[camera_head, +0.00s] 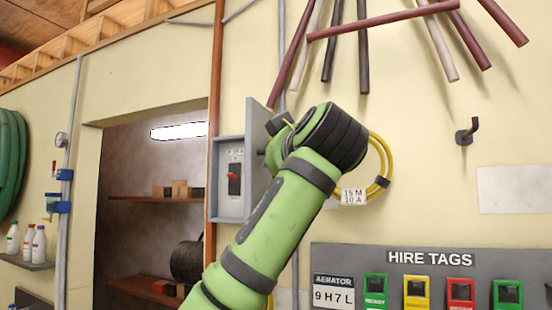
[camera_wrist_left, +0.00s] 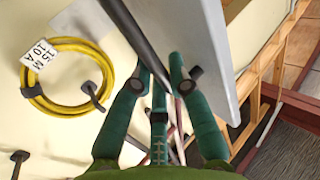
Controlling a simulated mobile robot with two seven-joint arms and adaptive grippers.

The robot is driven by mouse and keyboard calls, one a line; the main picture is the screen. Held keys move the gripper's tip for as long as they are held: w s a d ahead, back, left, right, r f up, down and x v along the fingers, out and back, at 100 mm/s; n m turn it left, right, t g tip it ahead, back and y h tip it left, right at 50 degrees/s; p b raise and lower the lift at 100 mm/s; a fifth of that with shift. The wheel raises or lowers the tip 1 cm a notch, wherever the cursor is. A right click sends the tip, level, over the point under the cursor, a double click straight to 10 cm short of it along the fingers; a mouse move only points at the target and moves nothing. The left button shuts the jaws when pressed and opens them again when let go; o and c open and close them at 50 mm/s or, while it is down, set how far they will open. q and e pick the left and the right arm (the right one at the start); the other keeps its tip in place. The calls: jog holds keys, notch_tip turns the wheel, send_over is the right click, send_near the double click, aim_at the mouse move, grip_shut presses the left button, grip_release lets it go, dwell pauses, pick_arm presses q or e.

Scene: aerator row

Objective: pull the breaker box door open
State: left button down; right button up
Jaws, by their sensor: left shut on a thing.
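The grey breaker box (camera_head: 231,206) is on the wall in the head view, with a red switch (camera_head: 234,180) showing inside. Its grey door (camera_head: 257,140) stands open, swung out on the box's right side. The door also fills the upper middle of the left wrist view (camera_wrist_left: 205,45). My left gripper (camera_head: 279,124) is at the door's outer side, partly hidden behind my green arm. In the left wrist view my left gripper (camera_wrist_left: 165,80) has its teal fingers closed in at the door, shut on its handle, which is mostly hidden. My right gripper is out of view.
A yellow cable coil (camera_head: 378,165) hangs just right of my wrist. A dark hook (camera_head: 467,132) is farther right. The hire tags board (camera_head: 430,258) is below right. A shelf recess (camera_head: 150,215) opens to the left.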

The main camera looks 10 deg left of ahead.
pick_arm(q)
jog(key=shift+d+r, duration=0.15)
jog(key=shift+d, duration=0.05)
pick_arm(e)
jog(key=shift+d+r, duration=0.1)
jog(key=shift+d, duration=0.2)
pick_arm(q)
jog(key=shift+a, duration=0.15)
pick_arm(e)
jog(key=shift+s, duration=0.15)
pick_arm(q)
jog(key=c, duration=1.5)
grip_release()
jog(key=o, duration=0.3)
jog(key=shift+w, duration=0.1)
jog(key=shift+o, duration=0.2)
jog(key=shift+w, duration=0.1)
jog(key=v, duration=1.2)
jog(key=shift+w, duration=0.1)
